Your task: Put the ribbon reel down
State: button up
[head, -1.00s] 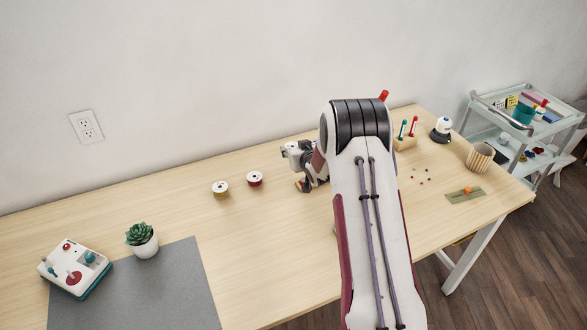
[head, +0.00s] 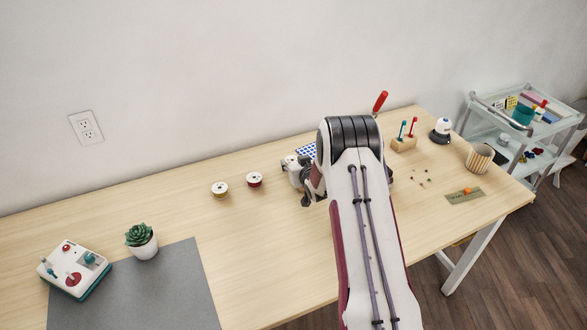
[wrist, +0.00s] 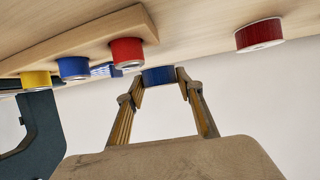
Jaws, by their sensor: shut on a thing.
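The ribbon reel in my grasp is blue (wrist: 158,76). My gripper (wrist: 160,82) is shut on it, with a fingertip on each side, in the wrist view. That view is upside down, with the table at the top. I cannot tell whether the reel touches the table. In the head view my arm hides the reel and my fingertips.
In the wrist view a wooden rack (wrist: 70,40) carries yellow (wrist: 36,79), blue (wrist: 74,67) and red (wrist: 127,52) reels close to my gripper. A blue-dotted thing (head: 306,150) lies behind the arm. The table left of the loose reels is clear as far as the plant (head: 141,240).

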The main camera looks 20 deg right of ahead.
jog(key=shift+f, duration=1.2)
jog(key=shift+f, duration=0.15)
jog(key=o, duration=0.9)
jog(key=shift+o, duration=0.2)
jog(key=shift+r, duration=0.25)
jog(key=shift+v, duration=5.95)
jog(key=shift+r, duration=0.1)
